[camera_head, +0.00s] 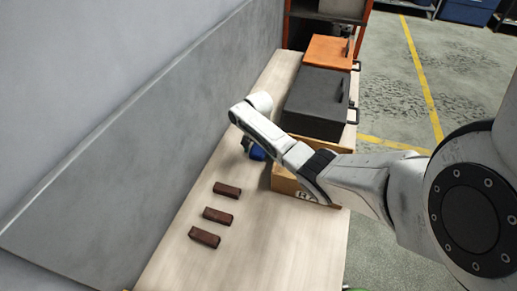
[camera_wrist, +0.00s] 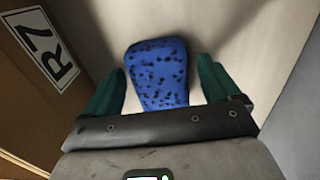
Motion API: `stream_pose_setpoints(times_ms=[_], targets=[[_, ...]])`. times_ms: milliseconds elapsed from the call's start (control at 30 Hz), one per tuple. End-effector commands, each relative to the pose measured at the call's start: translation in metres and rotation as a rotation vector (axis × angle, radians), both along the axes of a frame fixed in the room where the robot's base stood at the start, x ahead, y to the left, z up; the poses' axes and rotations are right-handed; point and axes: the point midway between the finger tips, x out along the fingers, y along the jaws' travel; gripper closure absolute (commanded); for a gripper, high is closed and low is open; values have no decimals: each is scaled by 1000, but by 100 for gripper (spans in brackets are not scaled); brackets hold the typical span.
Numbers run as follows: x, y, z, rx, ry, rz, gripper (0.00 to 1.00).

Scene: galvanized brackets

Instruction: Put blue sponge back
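The blue sponge (camera_wrist: 158,75), speckled with dark spots, lies on the light wooden table and shows in the wrist view between the green fingers of my gripper (camera_wrist: 160,85). The fingers are apart, with a gap on each side of the sponge. I cannot tell how far the fingertips are above the table. In the head view a patch of the blue sponge (camera_head: 257,154) shows below my arm, beside the open wooden box; my arm hides most of my gripper there.
The wooden box (camera_head: 286,182) with an R7 label (camera_wrist: 46,47) stands right of the sponge. Three dark red-brown blocks (camera_head: 217,215) lie on the table (camera_head: 275,245) in front. A black case (camera_head: 315,100) and an orange case (camera_head: 326,50) stand behind. A grey wall borders the left.

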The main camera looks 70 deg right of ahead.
Motion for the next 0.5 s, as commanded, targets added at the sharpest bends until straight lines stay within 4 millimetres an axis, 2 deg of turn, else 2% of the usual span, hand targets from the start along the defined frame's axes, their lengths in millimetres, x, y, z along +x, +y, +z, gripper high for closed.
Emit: stream_pose_setpoints(times_ms=[333,500], targets=[[1,0,6,-1,-1,1,9],[1,0,32,-1,-4,1,9]])
